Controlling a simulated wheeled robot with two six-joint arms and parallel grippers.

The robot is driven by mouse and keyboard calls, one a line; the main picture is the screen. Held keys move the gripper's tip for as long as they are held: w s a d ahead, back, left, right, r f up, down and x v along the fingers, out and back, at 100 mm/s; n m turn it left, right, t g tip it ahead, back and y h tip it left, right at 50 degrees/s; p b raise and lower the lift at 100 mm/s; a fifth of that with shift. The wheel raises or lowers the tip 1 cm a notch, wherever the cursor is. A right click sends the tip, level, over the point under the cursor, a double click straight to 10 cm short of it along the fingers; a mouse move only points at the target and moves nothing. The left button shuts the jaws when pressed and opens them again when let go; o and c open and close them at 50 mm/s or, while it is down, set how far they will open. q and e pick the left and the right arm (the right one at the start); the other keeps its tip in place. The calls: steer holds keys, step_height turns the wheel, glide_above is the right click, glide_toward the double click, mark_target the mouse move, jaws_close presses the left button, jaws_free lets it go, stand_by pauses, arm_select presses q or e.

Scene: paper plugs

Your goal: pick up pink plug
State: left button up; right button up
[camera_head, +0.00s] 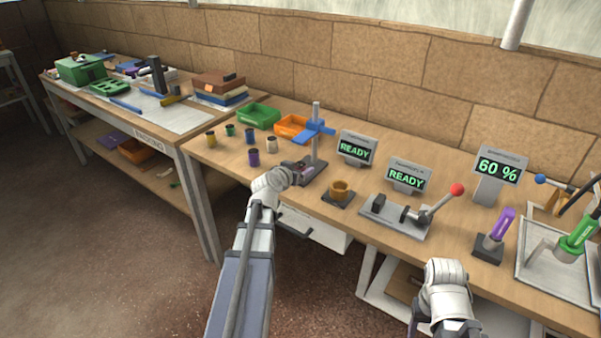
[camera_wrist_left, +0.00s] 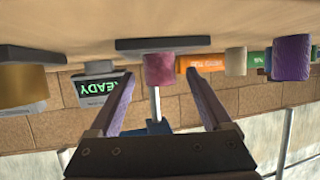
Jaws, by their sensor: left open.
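The pink plug (camera_wrist_left: 158,70) rests on a dark base plate (camera_wrist_left: 163,43) in the left wrist view, which shows the bench upside down. My left gripper (camera_wrist_left: 158,88) is open, with one finger on each side of the plug's line. No finger visibly touches it. In the head view my left gripper (camera_head: 296,172) is at the foot of the stand with the blue clamp (camera_head: 314,131), and the plug is hard to make out there. My right arm (camera_head: 445,288) shows at the bottom right, its fingers out of sight.
Purple (camera_head: 254,158), cream (camera_head: 272,145), blue, green and yellow plugs stand left of the stand. Green (camera_head: 258,116) and orange (camera_head: 291,126) bins are behind.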

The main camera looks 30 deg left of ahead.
mark_target(301, 167)
arm_select(q)
steer(key=x, duration=0.3)
steer(key=shift+f+b, duration=0.1)
steer(key=shift+b, duration=0.25)
jaws_close()
